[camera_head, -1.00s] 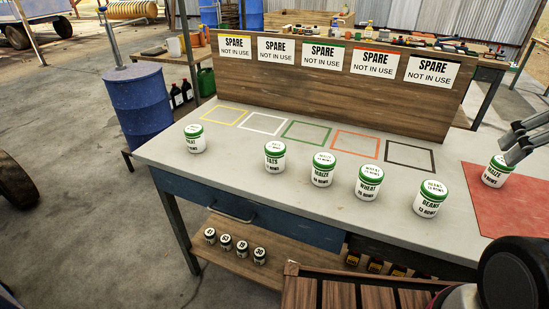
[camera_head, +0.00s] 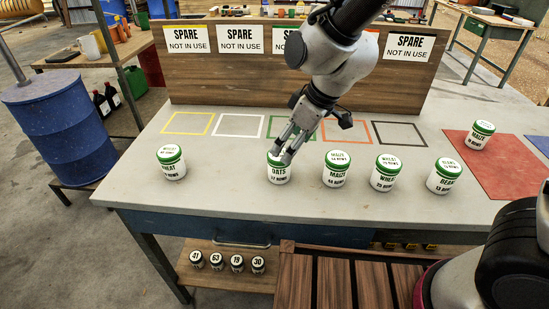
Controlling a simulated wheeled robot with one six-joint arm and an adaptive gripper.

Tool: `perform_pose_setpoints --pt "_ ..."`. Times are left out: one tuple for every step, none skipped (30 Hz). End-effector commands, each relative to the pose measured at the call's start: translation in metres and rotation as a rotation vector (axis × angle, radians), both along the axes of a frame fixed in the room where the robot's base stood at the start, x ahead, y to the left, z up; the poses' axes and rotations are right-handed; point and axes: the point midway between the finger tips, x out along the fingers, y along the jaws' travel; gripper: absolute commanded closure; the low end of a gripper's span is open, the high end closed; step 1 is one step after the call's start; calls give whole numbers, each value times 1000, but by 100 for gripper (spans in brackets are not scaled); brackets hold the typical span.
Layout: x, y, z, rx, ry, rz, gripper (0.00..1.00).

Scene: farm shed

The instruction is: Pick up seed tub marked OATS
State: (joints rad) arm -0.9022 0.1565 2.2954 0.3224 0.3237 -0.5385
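The tub marked OATS (camera_head: 279,174), white with a green lid, stands upright on the grey bench top, second from the left in the front row. My gripper (camera_head: 283,153) is over it, reaching down from the upper right. Its fingers are at the lid and hide part of it. I cannot tell whether they grip the tub or only sit around its top.
A WHEAT tub (camera_head: 171,164) stands to the left; MAIZE (camera_head: 337,170), WHEAT (camera_head: 385,174) and BEANS (camera_head: 443,177) tubs stand to the right. Another MAIZE tub (camera_head: 481,136) is on the red mat (camera_head: 490,175). Empty coloured outlines and a sign board (camera_head: 220,85) lie behind.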

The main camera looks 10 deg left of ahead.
Motion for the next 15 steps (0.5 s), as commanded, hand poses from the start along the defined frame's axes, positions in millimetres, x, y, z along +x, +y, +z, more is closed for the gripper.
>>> perform_pose_setpoints --pt "-4 8 -6 -3 -1 21 23" --pt "-5 12 -9 -3 -2 29 23" --pt "-6 14 -13 -4 -3 35 23" --pt "-6 16 -15 -5 -3 38 23" --pt "-6 18 -18 -5 -4 39 23" --pt "-5 19 -23 -5 -3 38 23" --pt "-4 20 -26 -4 -3 37 23" --pt "-4 22 -29 -5 -3 38 23" --pt "-3 23 -34 -5 -3 37 23" --pt "-2 25 -37 -5 -4 36 23" --pt "-1 26 -40 -5 -4 37 23" --pt "0 28 -46 -5 -3 35 23" --pt "1 29 -50 -6 -3 36 23" --pt "2 31 -55 -6 -2 35 23" --pt "4 34 -61 -6 -3 36 23"
